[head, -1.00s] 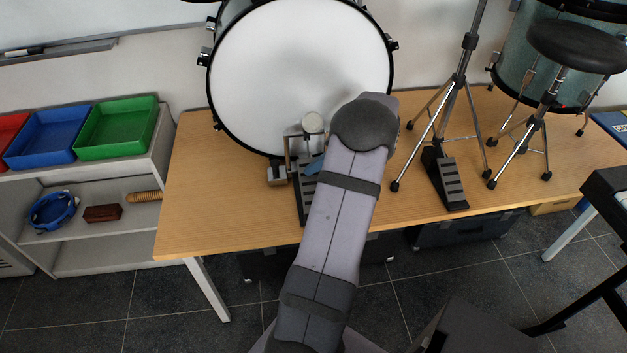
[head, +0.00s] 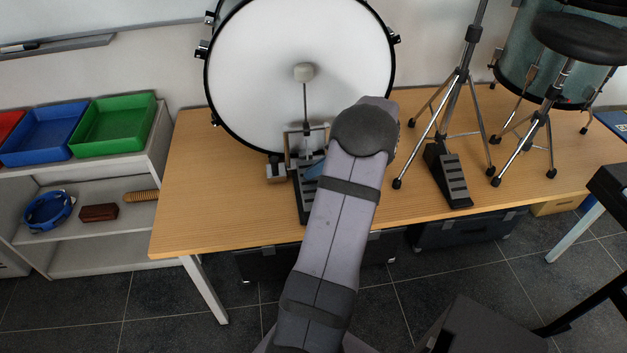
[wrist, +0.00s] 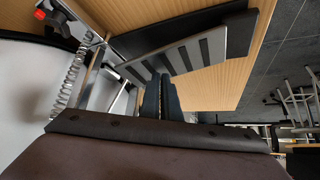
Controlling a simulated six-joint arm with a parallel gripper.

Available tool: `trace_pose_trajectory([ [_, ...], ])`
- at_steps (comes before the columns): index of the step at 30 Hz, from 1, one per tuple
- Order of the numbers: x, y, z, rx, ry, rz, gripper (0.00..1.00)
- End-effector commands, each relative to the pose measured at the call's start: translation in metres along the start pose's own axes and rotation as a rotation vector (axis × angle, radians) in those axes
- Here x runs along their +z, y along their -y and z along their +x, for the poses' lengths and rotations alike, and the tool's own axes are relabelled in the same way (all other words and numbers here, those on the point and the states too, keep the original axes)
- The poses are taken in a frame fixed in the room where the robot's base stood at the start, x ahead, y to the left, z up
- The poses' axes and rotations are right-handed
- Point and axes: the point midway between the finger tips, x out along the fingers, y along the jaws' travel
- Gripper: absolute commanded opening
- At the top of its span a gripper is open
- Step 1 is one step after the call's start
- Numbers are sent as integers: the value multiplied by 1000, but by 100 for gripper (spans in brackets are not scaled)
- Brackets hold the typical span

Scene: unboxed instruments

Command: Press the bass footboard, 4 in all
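The bass drum (head: 265,70) stands on the wooden table with its white head facing me. Its beater (head: 304,72) is up, at or very near the drum head. The bass footboard (head: 305,200) is a ribbed plate below the beater, partly hidden by my arm. In the wrist view the footboard (wrist: 205,50) is grey with dark stripes, tilted close over its black base plate (wrist: 170,30). My gripper (wrist: 163,80) has its two dark fingers together, holding nothing. Their tips appear to touch the footboard. In the head view only a bluish bit of my gripper (head: 315,169) shows.
A second pedal (head: 447,175) with a chrome tripod stand is to the right on the table (head: 190,215). A stool (head: 580,38) and another drum stand behind it. A shelf with coloured trays (head: 112,122) is at left. A spring (wrist: 70,80) shows beside the footboard.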

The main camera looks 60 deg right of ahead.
Motion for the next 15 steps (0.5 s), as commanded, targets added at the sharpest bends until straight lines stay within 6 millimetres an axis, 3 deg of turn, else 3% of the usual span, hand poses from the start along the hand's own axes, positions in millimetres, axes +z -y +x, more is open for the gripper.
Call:
trace_pose_trajectory([
  [5, 1, 4, -1, -11, 6, 5, 0],
  [15, -17, 2, -20, -8, 3, 3, 0],
])
